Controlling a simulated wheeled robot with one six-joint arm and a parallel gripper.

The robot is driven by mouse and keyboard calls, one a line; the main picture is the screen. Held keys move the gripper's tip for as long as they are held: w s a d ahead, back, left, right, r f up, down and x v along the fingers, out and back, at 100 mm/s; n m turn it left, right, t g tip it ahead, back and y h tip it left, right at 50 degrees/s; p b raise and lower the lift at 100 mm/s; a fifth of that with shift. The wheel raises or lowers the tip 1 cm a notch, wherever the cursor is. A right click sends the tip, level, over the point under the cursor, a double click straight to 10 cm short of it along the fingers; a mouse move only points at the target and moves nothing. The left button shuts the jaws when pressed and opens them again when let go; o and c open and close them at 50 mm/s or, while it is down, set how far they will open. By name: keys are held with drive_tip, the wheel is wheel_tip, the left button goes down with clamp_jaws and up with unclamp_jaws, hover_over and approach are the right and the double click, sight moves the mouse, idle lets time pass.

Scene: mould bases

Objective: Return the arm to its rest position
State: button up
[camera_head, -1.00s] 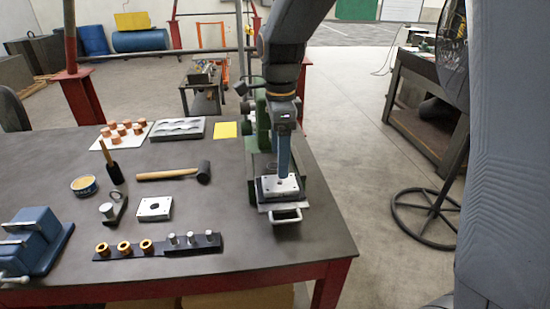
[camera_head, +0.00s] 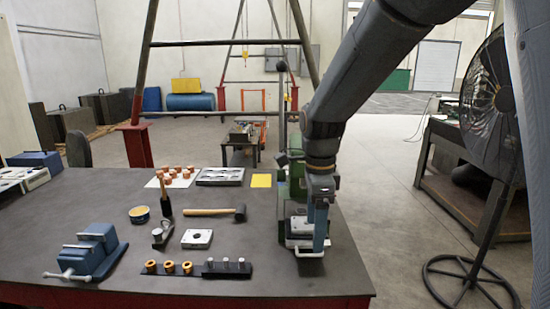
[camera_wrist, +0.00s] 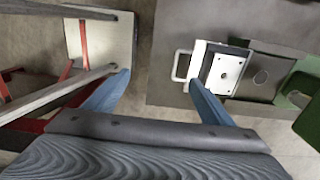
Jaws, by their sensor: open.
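My gripper (camera_head: 319,228) is at the right end of the workbench (camera_head: 105,205), in front of a green press (camera_head: 293,165). In the wrist view its two blue fingers (camera_wrist: 160,98) are spread apart with nothing between them. A pale steel plate with holes (camera_wrist: 224,71) lies on the press's base, beyond the fingers and apart from them. In the head view my gripper partly hides this plate (camera_head: 299,226) and the press. A metal handle (camera_wrist: 181,66) sticks out from the press's front.
A mallet (camera_head: 215,211), a holed plate (camera_head: 197,238), a strip with bushings and pins (camera_head: 196,268) and a blue vise (camera_head: 92,250) stand left on the bench. A standing fan (camera_head: 488,85) and a side table (camera_head: 475,175) are at the right. Floor between is clear.

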drive_tip(key=s+d+f+n+b, duration=0.2)
drive_tip(key=s+d+f+n, duration=0.3)
drive_tip(key=n, duration=0.4)
drive_tip(key=s+d+f+n+t+b, duration=0.1)
drive_tip(key=s+d+f+n, duration=0.4)
drive_tip(key=s+n, duration=0.3)
drive_tip(key=shift+s+f+n+b, duration=0.35)
drive_tip(key=shift+f+n, duration=0.15)
drive_tip(key=shift+f, duration=0.2)
